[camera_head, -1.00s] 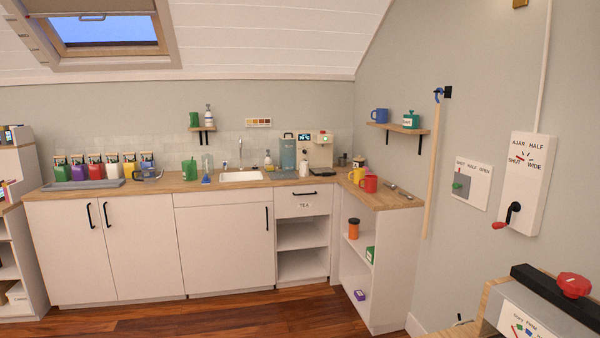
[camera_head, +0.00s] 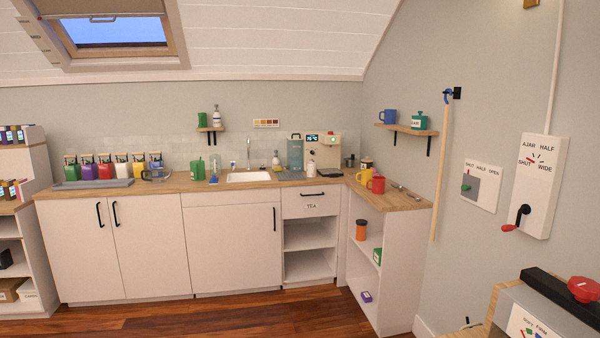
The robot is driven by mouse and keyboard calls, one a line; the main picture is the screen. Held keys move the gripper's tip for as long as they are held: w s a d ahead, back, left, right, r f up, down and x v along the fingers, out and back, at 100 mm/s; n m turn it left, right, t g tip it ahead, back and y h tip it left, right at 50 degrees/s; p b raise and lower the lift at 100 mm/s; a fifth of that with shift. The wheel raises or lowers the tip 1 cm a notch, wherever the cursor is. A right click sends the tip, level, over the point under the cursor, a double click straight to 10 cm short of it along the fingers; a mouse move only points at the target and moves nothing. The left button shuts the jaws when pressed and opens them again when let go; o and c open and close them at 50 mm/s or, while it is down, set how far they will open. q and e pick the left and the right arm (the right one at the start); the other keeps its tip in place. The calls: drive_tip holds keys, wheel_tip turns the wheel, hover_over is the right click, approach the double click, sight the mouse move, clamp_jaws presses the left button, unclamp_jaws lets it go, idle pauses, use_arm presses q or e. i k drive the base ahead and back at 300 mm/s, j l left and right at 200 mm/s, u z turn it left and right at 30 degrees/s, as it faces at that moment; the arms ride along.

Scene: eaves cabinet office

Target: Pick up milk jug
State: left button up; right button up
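I cannot tell for sure which vessel is the milk jug. A small white vessel (camera_head: 311,169) stands on the wooden counter (camera_head: 330,182) in front of the coffee machine (camera_head: 326,150). A small metallic vessel (camera_head: 349,161) stands just right of that machine. A green jug-like vessel (camera_head: 197,169) stands left of the sink (camera_head: 248,177). All are small and far off across the room. Neither of my grippers is in view.
Red (camera_head: 376,184) and yellow (camera_head: 363,176) mugs stand near the counter's corner. Several coloured containers line the counter's left. Open wooden floor (camera_head: 230,318) lies before the cabinets. A machine with a red knob (camera_head: 584,290) stands close at lower right.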

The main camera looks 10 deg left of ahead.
sight(311, 166)
drive_tip(key=i+j+u, duration=0.4)
drive_tip(key=i, duration=0.3)
drive_tip(key=i+u, duration=0.45)
drive_tip(key=i, duration=2.55)
drive_tip(key=j, duration=0.1)
